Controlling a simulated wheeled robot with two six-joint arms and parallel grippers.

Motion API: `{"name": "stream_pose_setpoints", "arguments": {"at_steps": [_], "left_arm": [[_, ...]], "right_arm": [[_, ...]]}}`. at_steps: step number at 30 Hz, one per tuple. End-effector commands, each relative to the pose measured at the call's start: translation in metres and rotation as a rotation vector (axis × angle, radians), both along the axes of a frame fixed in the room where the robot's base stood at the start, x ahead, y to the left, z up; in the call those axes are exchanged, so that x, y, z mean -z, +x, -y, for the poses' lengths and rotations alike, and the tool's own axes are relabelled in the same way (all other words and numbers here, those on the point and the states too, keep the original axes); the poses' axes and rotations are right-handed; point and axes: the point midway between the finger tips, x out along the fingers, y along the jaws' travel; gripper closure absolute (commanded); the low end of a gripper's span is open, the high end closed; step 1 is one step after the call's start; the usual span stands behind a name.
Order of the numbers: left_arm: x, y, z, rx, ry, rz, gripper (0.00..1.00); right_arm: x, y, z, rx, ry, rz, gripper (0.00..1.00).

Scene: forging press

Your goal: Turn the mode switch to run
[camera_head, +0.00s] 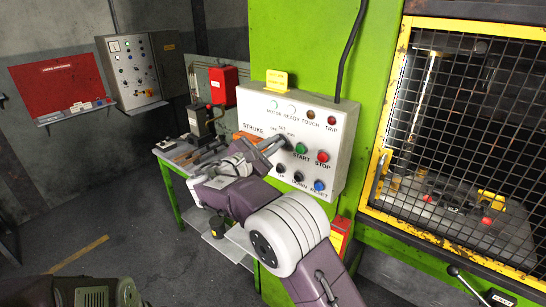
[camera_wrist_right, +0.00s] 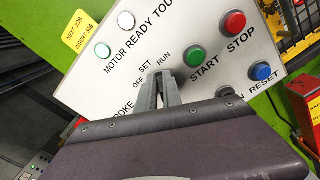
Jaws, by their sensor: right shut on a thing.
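The grey control box (camera_head: 252,109) is mounted on the green press column, and its sloped face fills the right wrist view (camera_wrist_right: 180,35). The mode switch is on this face under the labels OFF, SET and RUN. My right gripper (camera_head: 276,144) reaches the face from the lower left. In the wrist view, its two grey fingers (camera_wrist_right: 159,90) are shut on the switch knob. The fingers hide most of the knob, so I cannot tell which label it points to. My left gripper is out of view.
Close right of the fingers are the green START button (camera_head: 301,148) and red STOP button (camera_head: 323,156). A blue RESET button (camera_head: 319,186) and black knobs sit below. A yellow-framed mesh guard (camera_head: 470,130) stands to the right, and a small bench (camera_head: 176,165) to the left.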

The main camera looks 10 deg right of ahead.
Motion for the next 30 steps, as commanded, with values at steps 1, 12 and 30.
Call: {"name": "stream_pose_setpoints", "arguments": {"at_steps": [1, 12, 30], "left_arm": [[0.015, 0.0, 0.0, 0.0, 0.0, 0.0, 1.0], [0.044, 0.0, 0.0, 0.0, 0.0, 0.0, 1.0], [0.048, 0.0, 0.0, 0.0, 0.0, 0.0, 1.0]], "right_arm": [[0.012, 0.0, 0.0, 0.0, 0.025, 0.021, 1.0], [0.01, -0.002, 0.002, 0.001, 0.14, 0.166, 1.0], [0.007, -0.003, 0.002, 0.001, 0.17, 0.202, 1.0]]}}
